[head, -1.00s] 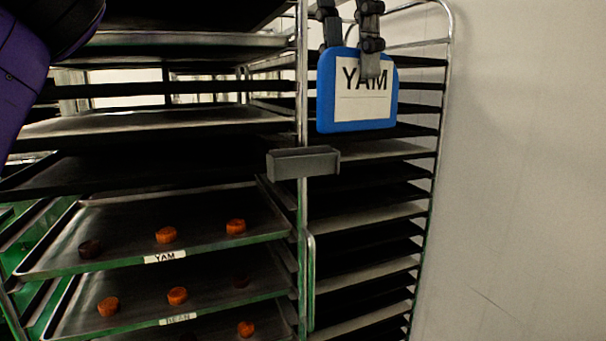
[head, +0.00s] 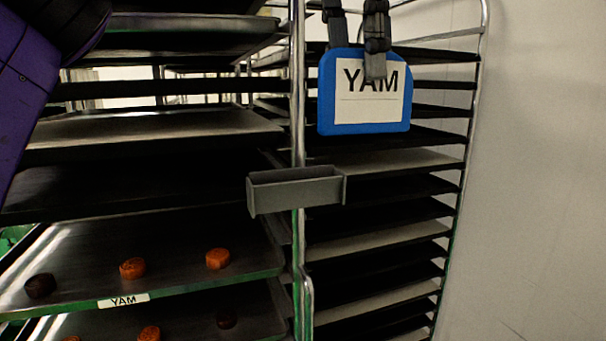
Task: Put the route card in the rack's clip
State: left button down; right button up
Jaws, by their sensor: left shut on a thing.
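The route card (head: 365,112) is a blue-framed card with "YAM" on white paper. My left gripper (head: 374,62) comes down from the top edge and is shut on the card's upper edge, one finger in front of it. The card hangs upright, above and to the right of the clip. The clip (head: 297,191) is a grey open-topped holder on the rack's front upright post (head: 298,120), and it looks empty. A gap shows between the card's bottom edge and the clip. My right gripper is not in view.
The rack holds several stacked trays. A tray labelled YAM (head: 180,278) at lower left carries orange and dark pieces. A plain wall (head: 545,170) stands on the right. The space in front of the clip looks clear.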

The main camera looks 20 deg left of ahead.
pick_arm(q)
jog(key=w+a+f, duration=0.2)
jog(key=a+f, duration=0.1)
jog(key=f, duration=0.1)
jog(key=w+a+f, duration=0.2)
jog(key=a+f, duration=0.2)
jog(key=w+a+f, duration=0.2)
jog(key=a+f, duration=0.1)
jog(key=f, duration=0.1)
jog(key=shift+w+a+f, duration=0.1)
jog(key=shift+w+a, duration=0.05)
jog(key=shift+w, duration=0.15)
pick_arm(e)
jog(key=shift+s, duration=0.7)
pick_arm(q)
jog(key=shift+s+f, duration=0.1)
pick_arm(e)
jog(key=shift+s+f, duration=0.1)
pick_arm(q)
jog(key=c, duration=1.8)
grip_release()
jog(key=r, duration=0.8)
jog(key=a+r, duration=0.1)
jog(key=r, duration=0.3)
jog(key=shift+s+r, duration=0.1)
jog(key=shift+s, duration=0.25)
